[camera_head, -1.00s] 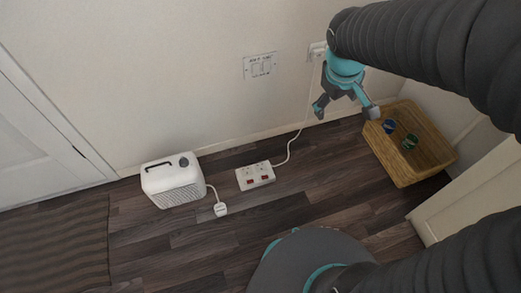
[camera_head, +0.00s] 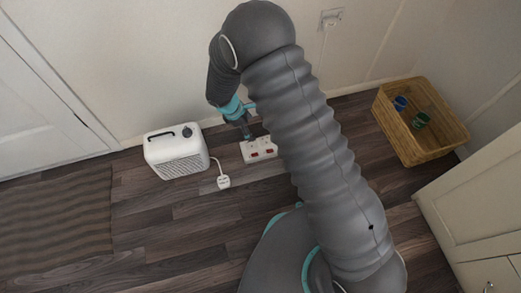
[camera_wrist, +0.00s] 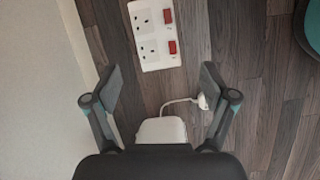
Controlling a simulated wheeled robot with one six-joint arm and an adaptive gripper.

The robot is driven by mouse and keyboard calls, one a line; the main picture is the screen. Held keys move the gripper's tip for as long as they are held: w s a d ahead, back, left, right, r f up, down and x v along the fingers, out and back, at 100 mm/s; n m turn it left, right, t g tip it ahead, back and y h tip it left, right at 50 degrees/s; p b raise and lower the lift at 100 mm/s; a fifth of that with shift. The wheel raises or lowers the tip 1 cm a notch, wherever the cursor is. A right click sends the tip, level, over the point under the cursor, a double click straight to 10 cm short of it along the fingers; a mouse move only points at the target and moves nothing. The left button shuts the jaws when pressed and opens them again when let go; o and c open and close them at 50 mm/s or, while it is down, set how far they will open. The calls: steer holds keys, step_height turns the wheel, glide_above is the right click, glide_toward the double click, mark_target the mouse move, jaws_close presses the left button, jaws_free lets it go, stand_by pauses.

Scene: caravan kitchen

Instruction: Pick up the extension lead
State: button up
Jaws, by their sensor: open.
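The extension lead is a white block with two sockets and two red switches. Its block (camera_head: 258,150) lies on the wooden floor near the wall, partly hidden by my arm. In the wrist view the block (camera_wrist: 154,35) lies ahead of my fingers, toward the top of the picture. Its cable is mostly hidden behind my arm in the head view. My gripper (camera_wrist: 157,85) is open and empty, its fingers wide apart. In the head view my gripper (camera_head: 246,132) is over the block's left end; I cannot tell the exact gap between them.
A white heater (camera_head: 176,150) stands left of the block, with its plug (camera_head: 223,182) on the floor. A wicker basket (camera_head: 440,145) with small cups stands at the right by a cabinet (camera_head: 475,215). A wall socket (camera_head: 331,17) is above. The striped mat (camera_head: 55,225) lies left.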

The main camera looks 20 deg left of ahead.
steer(key=n, duration=0.2)
glide_toward(258, 152)
steer(key=shift+b+x, duration=0.5)
steer(key=shift+x, duration=3.5)
steer(key=shift+s+b, duration=0.1)
steer(key=shift+b, duration=0.2)
jaws_close()
